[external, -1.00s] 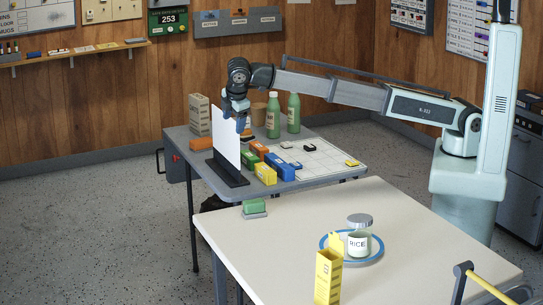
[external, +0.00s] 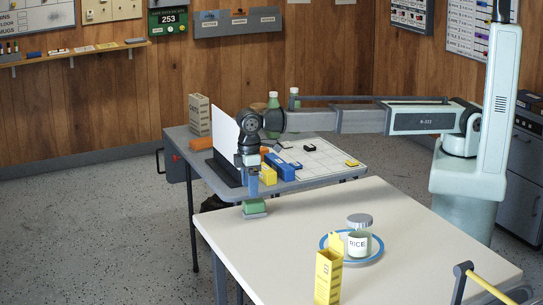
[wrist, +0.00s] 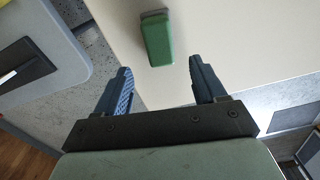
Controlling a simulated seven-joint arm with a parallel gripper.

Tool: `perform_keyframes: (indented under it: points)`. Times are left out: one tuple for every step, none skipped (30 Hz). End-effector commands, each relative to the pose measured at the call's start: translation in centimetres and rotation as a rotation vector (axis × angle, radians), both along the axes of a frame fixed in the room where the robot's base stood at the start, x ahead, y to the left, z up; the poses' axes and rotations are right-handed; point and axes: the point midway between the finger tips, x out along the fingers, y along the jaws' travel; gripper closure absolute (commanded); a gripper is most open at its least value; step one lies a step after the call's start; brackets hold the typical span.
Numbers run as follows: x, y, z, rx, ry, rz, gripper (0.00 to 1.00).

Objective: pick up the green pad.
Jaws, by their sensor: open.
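The green pad (external: 254,207) lies near the far edge of the cream table (external: 310,210), close to the grey table. It is a small block, green with a dark strip at one end in the wrist view (wrist: 157,40). My gripper (external: 253,190) points down just above the pad in the external view. In the wrist view my gripper (wrist: 160,68) has its two blue fingers spread with nothing between them. The pad shows beyond the fingertips, roughly in line with the gap, and I see no contact.
The grey table (external: 330,178) holds a white upright panel (external: 224,128), coloured boxes, bottles and a white board. On the cream table stand a yellow carton (external: 328,277) and a rice jar (external: 359,242) on a blue-rimmed plate (external: 376,257). The cream table's middle is clear.

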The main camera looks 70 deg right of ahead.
Motion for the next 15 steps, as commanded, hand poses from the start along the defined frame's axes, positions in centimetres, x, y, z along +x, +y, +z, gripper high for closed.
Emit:
perform_keyframes:
  points:
    - [0.0,0.0,-0.6,-0.001,0.001,0.0,0.3]
    - [0.0,0.0,-0.9,0.0,0.0,0.0,0.3]
    - [0.0,0.0,-1.2,0.0,0.0,0.0,0.3]
    - [0.0,0.0,-1.4,-0.001,-0.001,0.0,0.3]
    - [0.0,0.0,-1.6,0.0,-0.001,0.0,0.3]
    - [0.0,0.0,-1.7,0.0,-0.001,0.001,0.3]
    - [0.0,0.0,-1.8,0.0,-0.001,0.001,0.3]
    - [0.0,0.0,-1.9,0.0,-0.001,0.001,0.3]
    - [0.0,0.0,-1.9,0.0,-0.001,0.001,0.3]
    - [0.0,-0.1,-2.0,-0.001,-0.001,0.001,0.3]
    - [-0.1,-0.1,-2.2,-0.001,-0.001,0.001,0.3]
    - [-0.2,-0.1,-2.4,-0.001,-0.001,0.001,0.3]
    - [-0.2,-0.2,-2.7,-0.001,0.0,0.001,0.3]
    - [-0.3,-0.2,-2.9,-0.001,0.0,0.001,0.3]
    - [-0.4,-0.3,-3.4,-0.001,0.0,0.001,0.3]
